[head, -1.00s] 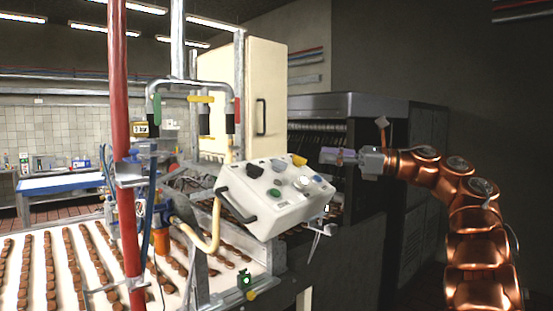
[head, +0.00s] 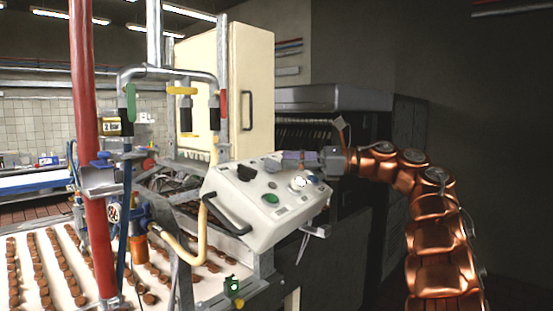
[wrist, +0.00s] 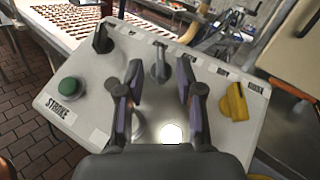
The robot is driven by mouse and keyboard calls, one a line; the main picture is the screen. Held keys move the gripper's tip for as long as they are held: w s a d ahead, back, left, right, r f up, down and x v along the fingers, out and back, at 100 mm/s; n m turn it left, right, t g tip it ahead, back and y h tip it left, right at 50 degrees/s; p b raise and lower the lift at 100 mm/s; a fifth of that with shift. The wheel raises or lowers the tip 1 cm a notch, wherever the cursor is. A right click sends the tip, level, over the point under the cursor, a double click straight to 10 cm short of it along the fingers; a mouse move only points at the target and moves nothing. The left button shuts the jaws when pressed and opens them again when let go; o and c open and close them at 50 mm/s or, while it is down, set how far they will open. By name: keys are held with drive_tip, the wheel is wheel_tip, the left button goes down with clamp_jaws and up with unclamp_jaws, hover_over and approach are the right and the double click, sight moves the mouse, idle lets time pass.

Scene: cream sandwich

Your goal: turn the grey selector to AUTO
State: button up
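The grey selector (wrist: 160,70) is on the sloped cream control panel (wrist: 100,104), with its lever pointing toward the panel's label edge. In the wrist view it lies between the two purple-padded fingers of my gripper (wrist: 159,75), which are spread apart with a gap on each side of it. I cannot tell how far the fingertips are above the panel. In the head view the grey selector (head: 272,165) shows just left of my gripper (head: 287,157), which reaches in from the right over the panel's back edge. The labels by the grey selector are too blurred to read.
On the panel are a black selector (wrist: 102,38), a green button (wrist: 68,88), a yellow selector (wrist: 236,101) and a lit white button (wrist: 172,133). A blue button (head: 314,178) is at the panel's right. A red post (head: 85,150) and a chocolate conveyor (head: 122,265) are left.

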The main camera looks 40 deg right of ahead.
sight(277, 162)
drive_tip(key=shift+p+x, duration=0.45)
drive_tip(key=shift+x, duration=1.45)
clamp_jaws()
